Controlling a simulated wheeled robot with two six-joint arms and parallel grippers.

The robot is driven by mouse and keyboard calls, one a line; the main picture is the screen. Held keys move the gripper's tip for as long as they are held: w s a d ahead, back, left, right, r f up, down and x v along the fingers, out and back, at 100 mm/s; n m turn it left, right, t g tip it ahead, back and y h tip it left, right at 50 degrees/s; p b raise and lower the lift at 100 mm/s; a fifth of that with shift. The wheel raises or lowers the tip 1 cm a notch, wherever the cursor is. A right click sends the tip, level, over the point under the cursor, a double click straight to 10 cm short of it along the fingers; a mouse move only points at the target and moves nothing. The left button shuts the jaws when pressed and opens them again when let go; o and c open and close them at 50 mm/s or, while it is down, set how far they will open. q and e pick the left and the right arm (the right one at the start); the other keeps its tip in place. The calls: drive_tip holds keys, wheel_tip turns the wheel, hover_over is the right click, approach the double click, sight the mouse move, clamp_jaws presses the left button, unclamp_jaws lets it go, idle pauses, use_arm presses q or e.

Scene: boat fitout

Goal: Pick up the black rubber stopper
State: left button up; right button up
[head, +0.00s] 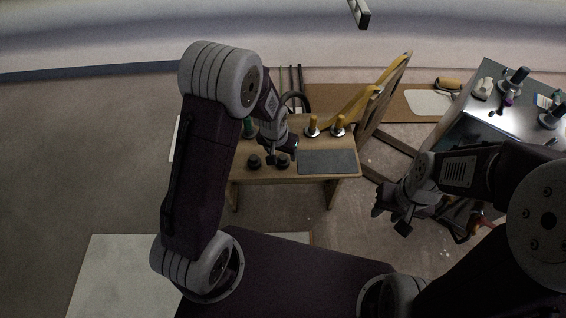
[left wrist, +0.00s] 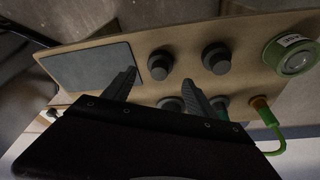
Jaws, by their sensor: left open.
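Two black rubber stoppers stand on the wooden bench: one (head: 283,160) beside the grey mat, the other (head: 253,162) to its left. In the left wrist view, the stopper nearer the mat (left wrist: 160,66) shows just beyond and between my fingertips, and the other (left wrist: 216,58) lies to the right. My left gripper (left wrist: 159,80) is open and empty, pointing down at the bench. In the head view, my left gripper (head: 272,156) is close to the stopper near the mat. My right gripper (head: 390,213) hangs right of the bench, apart from it; its jaw gap is unclear.
The grey mat (head: 328,161) covers the bench's front right. A green round container (left wrist: 292,55) and a green cord (left wrist: 270,120) are near the stoppers. A metal table (head: 478,108) with items stands at right.

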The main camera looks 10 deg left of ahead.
sight(283, 157)
use_arm(q)
drive_tip(key=b+x, duration=0.3)
drive_tip(key=x, duration=0.2)
drive_tip(key=shift+s+b, duration=0.15)
drive_tip(key=shift+b, duration=0.15)
drive_tip(key=shift+r, duration=0.1)
clamp_jaws()
wheel_tip(283, 157, up, 5)
drive_tip(key=p, duration=0.4)
drive_tip(key=w+d+r+p, duration=0.5)
drive_tip(key=d+r, duration=0.1)
drive_tip(key=d, duration=0.4)
drive_tip(key=shift+d, duration=0.3)
drive_tip(key=shift+w, duration=0.1)
